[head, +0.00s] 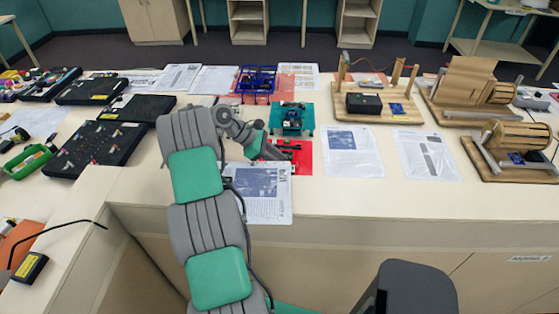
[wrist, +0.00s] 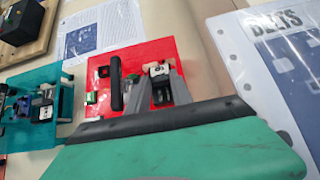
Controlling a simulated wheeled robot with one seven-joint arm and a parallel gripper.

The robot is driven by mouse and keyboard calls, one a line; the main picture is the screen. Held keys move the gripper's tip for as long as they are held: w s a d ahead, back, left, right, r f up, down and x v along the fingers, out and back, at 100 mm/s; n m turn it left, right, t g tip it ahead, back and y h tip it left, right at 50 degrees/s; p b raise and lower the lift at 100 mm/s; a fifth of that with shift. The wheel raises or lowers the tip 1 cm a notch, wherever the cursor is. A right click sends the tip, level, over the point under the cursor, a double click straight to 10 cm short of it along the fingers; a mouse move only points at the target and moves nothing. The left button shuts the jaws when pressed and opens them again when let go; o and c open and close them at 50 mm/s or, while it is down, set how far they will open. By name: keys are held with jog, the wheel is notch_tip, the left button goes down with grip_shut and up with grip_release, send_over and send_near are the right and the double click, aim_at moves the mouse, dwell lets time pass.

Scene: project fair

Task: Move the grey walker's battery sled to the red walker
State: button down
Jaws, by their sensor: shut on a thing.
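The red walker (wrist: 133,58) shows in the wrist view as a flat red base with a dark upright bar and small parts on it. It also shows in the head view (head: 303,155), partly behind my arm. My gripper (wrist: 161,82) is over the red base, its grey fingers pointing at it. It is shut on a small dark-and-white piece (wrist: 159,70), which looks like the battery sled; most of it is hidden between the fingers. I cannot tell whether the piece touches the red base. I cannot pick out the grey walker; my arm covers part of the table.
A teal walker (head: 291,119) stands just behind the red one in the head view. Printed sheets (head: 352,150) lie to the right, wooden machines (head: 375,103) beyond. Black panels (head: 97,142) fill the left.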

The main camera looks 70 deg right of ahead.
jog(key=shift+f, duration=0.35)
dwell(0.7)
jog(key=c, duration=1.1)
grip_release()
jog(key=shift+o, duration=0.2)
notch_tip(320, 180, up, 8)
jog(key=shift+f, duration=0.25)
jog(key=shift+w, duration=0.1)
